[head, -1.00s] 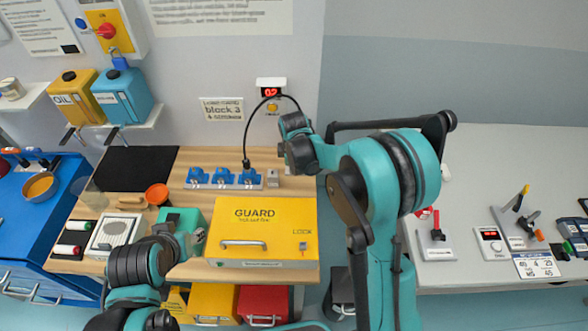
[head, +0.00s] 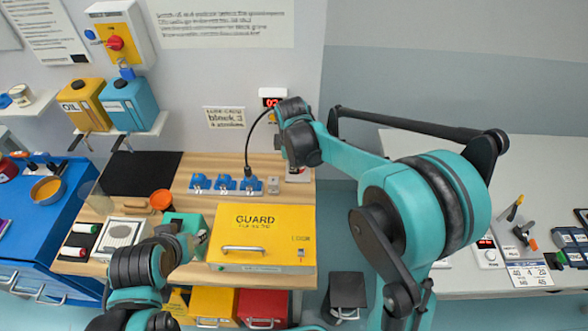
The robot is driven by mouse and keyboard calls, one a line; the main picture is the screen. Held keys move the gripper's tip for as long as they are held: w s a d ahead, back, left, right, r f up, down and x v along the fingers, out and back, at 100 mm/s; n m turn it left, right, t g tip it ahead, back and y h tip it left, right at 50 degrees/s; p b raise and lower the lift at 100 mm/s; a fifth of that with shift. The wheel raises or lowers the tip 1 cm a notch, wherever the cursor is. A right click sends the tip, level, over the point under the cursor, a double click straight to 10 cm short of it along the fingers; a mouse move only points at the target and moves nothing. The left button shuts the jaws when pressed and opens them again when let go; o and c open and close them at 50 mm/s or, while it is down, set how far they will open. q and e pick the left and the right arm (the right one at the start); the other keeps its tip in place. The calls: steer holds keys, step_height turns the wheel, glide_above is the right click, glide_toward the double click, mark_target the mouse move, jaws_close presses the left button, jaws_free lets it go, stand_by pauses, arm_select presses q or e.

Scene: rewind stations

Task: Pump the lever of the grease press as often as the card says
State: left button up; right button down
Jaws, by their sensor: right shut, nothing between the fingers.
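The card (head: 224,117) on the wall reads "block 3", with a smaller line that looks like "4 strokes". A small counter (head: 268,93) with red digits hangs right of it, partly covered by my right arm; its last digit is unclear. A black hose (head: 247,150) runs from there down to the rightmost of three blue blocks (head: 224,184) on the bench. I cannot make out the press lever behind my arm. My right gripper (head: 288,153) is shut and empty beside the counter, above the bench's back right. My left gripper (head: 200,240) is by the teal box (head: 184,224); its fingers are unclear.
A yellow guard box (head: 262,232) stands at the bench front. Oil cans (head: 130,102) sit on a shelf. A white table (head: 540,170) stands right.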

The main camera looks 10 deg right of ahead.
arm_select(q)
steer(key=shift+d+r, duration=0.1)
steer(key=shift+r, duration=0.15)
arm_select(e)
steer(key=v, duration=0.3)
steer(key=shift+s+d, duration=0.1)
steer(key=shift+d, duration=0.05)
steer(key=shift+f, duration=0.1)
steer(key=w+d+r+g+p, duration=0.2)
steer(key=w+r+g+p, duration=0.1)
steer(key=w+r, duration=0.15)
arm_select(q)
steer(key=shift+w+a+r+b, duration=0.45)
steer(key=shift+a+r+b, duration=0.15)
steer(key=shift+a+r, duration=0.2)
arm_select(e)
steer(key=shift+y, duration=0.3)
steer(key=f, duration=1.2)
steer(key=shift+a+f, duration=0.2)
steer(key=shift+f, duration=0.2)
arm_select(q)
steer(key=shift+f, duration=0.1)
